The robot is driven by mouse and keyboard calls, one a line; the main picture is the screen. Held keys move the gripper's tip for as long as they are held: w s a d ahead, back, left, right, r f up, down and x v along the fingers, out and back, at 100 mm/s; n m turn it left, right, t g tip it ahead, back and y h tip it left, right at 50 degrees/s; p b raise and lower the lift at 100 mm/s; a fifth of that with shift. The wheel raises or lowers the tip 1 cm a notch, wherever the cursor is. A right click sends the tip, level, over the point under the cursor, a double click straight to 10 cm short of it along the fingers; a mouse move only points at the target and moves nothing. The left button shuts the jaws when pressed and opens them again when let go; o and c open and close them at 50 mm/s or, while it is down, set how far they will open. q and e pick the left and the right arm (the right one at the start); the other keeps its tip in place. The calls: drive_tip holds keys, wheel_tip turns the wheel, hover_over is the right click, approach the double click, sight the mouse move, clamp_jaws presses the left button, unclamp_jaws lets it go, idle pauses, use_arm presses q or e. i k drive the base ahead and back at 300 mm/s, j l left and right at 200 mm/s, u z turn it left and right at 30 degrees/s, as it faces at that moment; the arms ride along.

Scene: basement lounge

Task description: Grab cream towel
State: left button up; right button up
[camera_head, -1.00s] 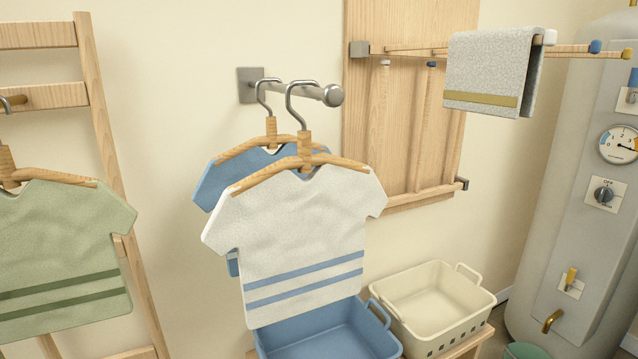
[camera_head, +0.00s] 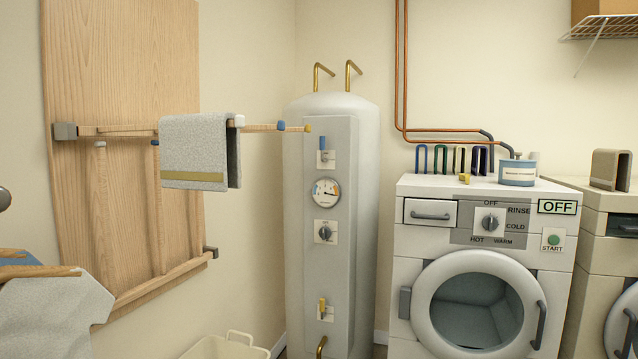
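A light grey-white towel with a tan-gold stripe (camera_head: 194,143) hangs folded over a wooden rod of the wall-mounted drying rack (camera_head: 262,127). It is the only hanging towel in view, and I cannot tell for sure that it is the cream one. A folded brownish-grey cloth-like item (camera_head: 610,169) stands on top of the machine at the far right; its kind is unclear. Neither of my grippers shows in the view.
A grey boiler (camera_head: 345,270) stands right of the rack. A washing machine (camera_head: 408,247) with a blue-labelled tub (camera_head: 517,173) on top is at right. A cream basket (camera_head: 222,349) sits low; a white shirt (camera_head: 50,320) hangs at left.

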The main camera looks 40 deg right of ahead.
sight(611, 169)
drive_tip(key=z, duration=2.85)
drive_tip(key=i+j, duration=0.1)
drive_tip(key=i, duration=0.3)
drive_tip(key=j+u, duration=0.05)
